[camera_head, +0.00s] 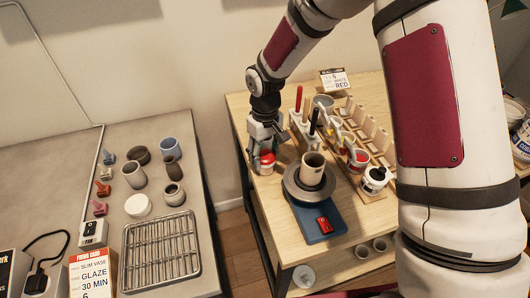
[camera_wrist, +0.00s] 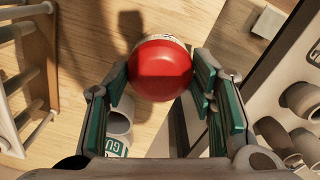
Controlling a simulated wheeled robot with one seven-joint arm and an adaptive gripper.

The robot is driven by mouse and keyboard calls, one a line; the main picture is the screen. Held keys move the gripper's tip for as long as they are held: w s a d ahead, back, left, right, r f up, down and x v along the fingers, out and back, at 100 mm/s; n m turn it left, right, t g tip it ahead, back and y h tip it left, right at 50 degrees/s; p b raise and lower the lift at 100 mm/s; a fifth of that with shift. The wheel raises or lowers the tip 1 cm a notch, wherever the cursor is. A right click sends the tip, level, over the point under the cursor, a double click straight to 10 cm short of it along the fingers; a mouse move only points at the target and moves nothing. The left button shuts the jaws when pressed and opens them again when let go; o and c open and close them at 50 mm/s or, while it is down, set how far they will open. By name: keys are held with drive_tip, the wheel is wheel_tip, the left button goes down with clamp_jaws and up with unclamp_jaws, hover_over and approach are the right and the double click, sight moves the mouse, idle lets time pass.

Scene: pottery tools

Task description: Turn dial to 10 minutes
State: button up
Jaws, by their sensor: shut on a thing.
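A timer with a round red top (camera_head: 266,157) and a pale base stands at the left edge of the wooden table. My gripper (camera_head: 262,146) points down at it from behind. In the wrist view, the red dome of the timer (camera_wrist: 160,72) sits between the two teal-padded fingers of my gripper (camera_wrist: 160,66), which is shut on it. The pale rim shows just beyond the dome. I cannot read any minute marks, so the dial setting cannot be told.
A pottery wheel (camera_head: 322,215) with a cup (camera_head: 313,168) stands just right of the timer. Behind it are a wooden rack (camera_head: 366,130) and upright tools. The grey table (camera_head: 205,262) at left, beyond a gap, holds small pots and a wire rack (camera_head: 160,252).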

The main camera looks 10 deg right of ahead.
sight(265, 154)
idle(0.3)
drive_tip(key=o, duration=1.1)
drive_tip(key=shift+o, duration=0.2)
wheel_tip(265, 154, up, 12)
